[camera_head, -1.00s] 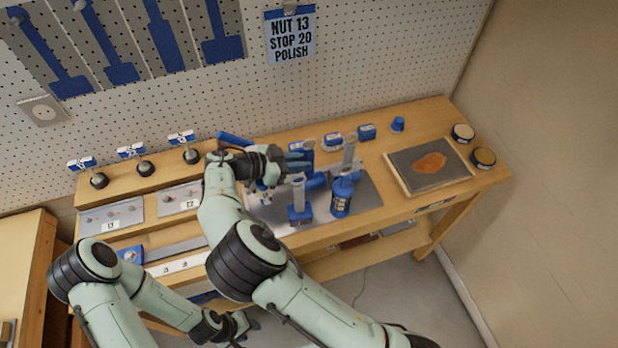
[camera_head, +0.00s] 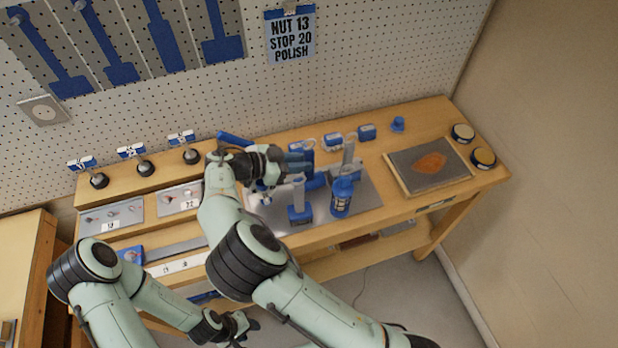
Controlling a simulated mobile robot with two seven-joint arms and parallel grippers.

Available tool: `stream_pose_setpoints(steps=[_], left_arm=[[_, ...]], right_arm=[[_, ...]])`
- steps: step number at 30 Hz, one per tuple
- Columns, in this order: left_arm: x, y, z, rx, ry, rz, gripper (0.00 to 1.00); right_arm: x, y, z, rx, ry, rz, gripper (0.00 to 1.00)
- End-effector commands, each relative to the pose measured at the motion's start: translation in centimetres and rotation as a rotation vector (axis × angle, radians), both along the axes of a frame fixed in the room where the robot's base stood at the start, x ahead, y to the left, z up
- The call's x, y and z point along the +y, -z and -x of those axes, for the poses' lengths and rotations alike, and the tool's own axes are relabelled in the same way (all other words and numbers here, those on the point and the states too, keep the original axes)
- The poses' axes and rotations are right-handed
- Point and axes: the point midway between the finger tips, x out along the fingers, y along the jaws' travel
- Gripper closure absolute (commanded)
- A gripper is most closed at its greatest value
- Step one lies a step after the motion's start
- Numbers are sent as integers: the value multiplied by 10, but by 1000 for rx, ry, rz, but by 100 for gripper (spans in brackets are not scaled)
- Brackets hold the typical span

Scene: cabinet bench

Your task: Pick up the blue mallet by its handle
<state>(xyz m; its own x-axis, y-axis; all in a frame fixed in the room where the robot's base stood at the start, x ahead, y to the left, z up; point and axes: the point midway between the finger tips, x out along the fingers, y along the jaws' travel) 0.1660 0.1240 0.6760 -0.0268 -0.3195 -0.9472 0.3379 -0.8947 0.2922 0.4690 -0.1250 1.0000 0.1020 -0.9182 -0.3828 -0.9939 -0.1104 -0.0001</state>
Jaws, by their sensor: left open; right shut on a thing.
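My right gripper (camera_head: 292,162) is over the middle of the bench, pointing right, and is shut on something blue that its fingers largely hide. A blue cylindrical head (camera_head: 316,181) lies just below and right of the fingertips, among upright tools; I cannot tell surely whether it belongs to the blue mallet or is joined to what I hold. A grey handle (camera_head: 298,190) on a blue block stands in front of it, and another grey handle (camera_head: 348,152) rises to the right. My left gripper (camera_head: 232,326) is open and empty, low in front of the bench.
Small blue boxes (camera_head: 333,140) and a blue cup (camera_head: 398,124) stand behind. A framed panel (camera_head: 405,178) and two round tins (camera_head: 463,133) are at the right. Parts trays (camera_head: 112,217) are left.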

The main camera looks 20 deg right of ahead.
Motion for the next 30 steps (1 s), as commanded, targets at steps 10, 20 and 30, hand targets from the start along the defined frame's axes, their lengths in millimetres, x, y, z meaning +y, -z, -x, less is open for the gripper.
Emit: stream_pose_setpoints(steps=[10,20,30], left_arm=[[0,0,0,0,0,0,57],[0,2,2,2,0,0,57],[0,0,0,0,0,0,57]], right_arm=[[0,-2,-1,-2,0,2,100],[0,-31,0,-7,-1,0,100],[0,-115,-1,-8,-2,-1,100]])
